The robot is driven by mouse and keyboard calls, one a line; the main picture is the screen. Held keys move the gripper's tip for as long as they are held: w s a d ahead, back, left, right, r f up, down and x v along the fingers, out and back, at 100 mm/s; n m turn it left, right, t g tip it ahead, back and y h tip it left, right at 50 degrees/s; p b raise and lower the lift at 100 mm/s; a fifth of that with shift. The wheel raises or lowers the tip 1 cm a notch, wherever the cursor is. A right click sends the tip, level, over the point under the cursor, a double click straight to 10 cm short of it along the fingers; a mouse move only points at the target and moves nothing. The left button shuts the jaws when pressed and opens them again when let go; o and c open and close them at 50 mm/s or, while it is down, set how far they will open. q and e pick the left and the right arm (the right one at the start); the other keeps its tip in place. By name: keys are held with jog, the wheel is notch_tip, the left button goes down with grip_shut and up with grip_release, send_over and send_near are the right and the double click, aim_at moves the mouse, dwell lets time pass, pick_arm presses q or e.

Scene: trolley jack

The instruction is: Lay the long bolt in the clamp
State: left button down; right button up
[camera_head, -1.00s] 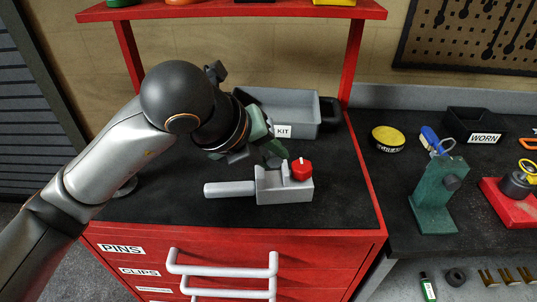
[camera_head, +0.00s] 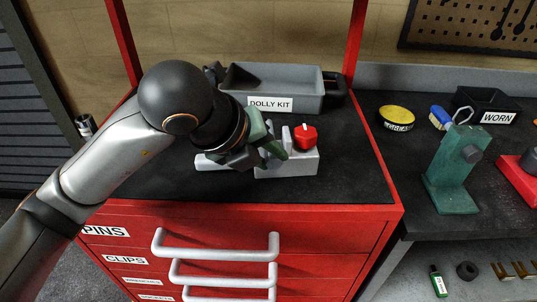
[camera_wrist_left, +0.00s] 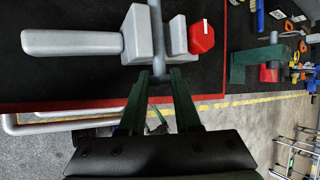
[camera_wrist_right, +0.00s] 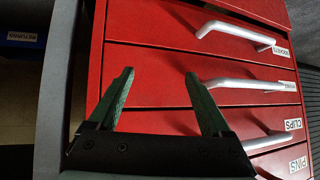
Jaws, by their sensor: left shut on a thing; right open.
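The clamp (camera_head: 290,168) is a grey block with a red knob (camera_head: 305,138) and a thick grey handle, on the black cabinet top. In the left wrist view the clamp (camera_wrist_left: 137,35) shows its upright jaws from above. My left gripper (camera_head: 272,152) is right at the clamp, partly hiding it in the head view. It is shut on the long bolt (camera_wrist_left: 157,35), a thin grey rod, near its end. The bolt lines up with the gap between the jaws; I cannot tell whether it rests on the bottom. My right gripper (camera_wrist_right: 158,80) is open and empty before the red drawers.
A grey bin (camera_head: 275,88) labelled DOLLY KIT stands behind the clamp. The dark bench to the right holds a yellow tin (camera_head: 396,117), a green stand (camera_head: 452,170) and a black WORN tray (camera_head: 490,105). Drawer handles (camera_head: 215,245) jut out in front. The cabinet top's front right is clear.

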pick_arm(q)
jog(key=shift+f, duration=0.25)
jog(key=shift+f+b, duration=0.2)
jog(key=shift+b, duration=0.15)
dwell(0.3)
jog(key=c, duration=0.5)
grip_release()
jog(key=shift+c, duration=0.2)
jog(key=shift+f, duration=0.1)
